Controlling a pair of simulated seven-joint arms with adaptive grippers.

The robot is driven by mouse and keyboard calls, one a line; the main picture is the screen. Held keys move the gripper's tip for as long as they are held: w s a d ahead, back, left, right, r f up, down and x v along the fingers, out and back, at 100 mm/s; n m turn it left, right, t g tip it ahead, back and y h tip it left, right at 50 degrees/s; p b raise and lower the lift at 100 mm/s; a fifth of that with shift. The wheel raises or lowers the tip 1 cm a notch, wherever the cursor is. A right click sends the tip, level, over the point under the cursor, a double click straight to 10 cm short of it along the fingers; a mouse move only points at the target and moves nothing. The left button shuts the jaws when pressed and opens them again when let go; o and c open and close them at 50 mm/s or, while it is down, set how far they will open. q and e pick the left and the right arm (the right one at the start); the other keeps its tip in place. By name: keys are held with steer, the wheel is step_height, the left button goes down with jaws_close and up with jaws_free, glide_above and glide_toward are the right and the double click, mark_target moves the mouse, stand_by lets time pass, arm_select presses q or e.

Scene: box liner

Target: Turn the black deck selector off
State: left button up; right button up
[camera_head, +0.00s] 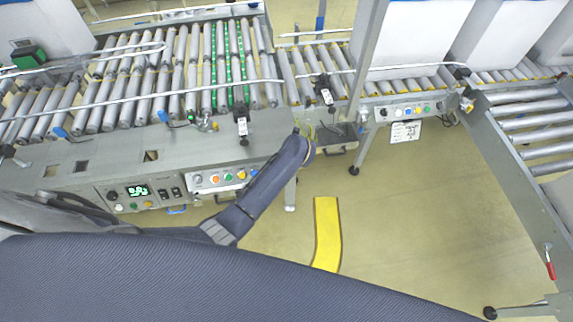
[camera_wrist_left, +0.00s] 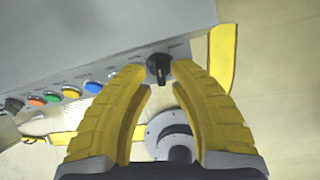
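The black deck selector (camera_wrist_left: 159,66) is a round black knob at the right end of a grey control panel in the left wrist view. Its handle points down in that picture. My left gripper (camera_wrist_left: 158,74) has yellow fingers spread on either side of the selector, with visible room around the handle. Whether a fingertip touches the knob's rim cannot be told. In the head view my left arm reaches over the panel's right end, and the selector and fingers are hidden there. My right gripper is in neither view.
Blue (camera_wrist_left: 93,87), yellow (camera_wrist_left: 71,91), green (camera_wrist_left: 53,97) and orange (camera_wrist_left: 36,100) buttons sit left of the selector. In the head view, roller conveyors (camera_head: 180,75) lie behind the panel (camera_head: 202,183). A yellow floor strip (camera_head: 327,232) lies on open floor to the right.

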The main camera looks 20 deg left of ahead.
arm_select(q)
steer(key=shift+x, duration=1.2)
steer(key=shift+c, duration=0.4)
jaws_close()
